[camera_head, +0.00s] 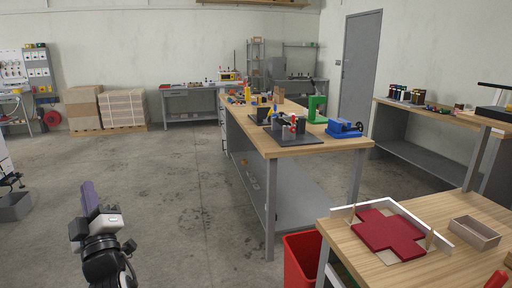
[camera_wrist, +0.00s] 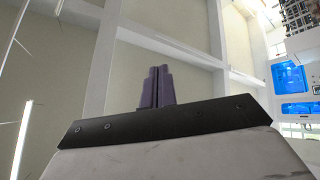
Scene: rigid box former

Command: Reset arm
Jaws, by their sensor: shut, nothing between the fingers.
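My gripper (camera_head: 89,190) is at the lower left of the head view, raised and pointing up, over open floor and far from any table. In the wrist view its two purple-grey fingers (camera_wrist: 157,88) stand side by side, pressed together with nothing between them. Behind them the wrist view shows the ceiling, beams and a light strip. The rest of my arm shows below the gripper in the head view.
A wooden table (camera_head: 455,268) at lower right holds a red cross-shaped piece (camera_head: 388,233) and a small grey box (camera_head: 474,232). A red bin (camera_head: 301,262) stands beside it. A long workbench (camera_head: 290,150) with tools runs through the middle. Floor around my arm is clear.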

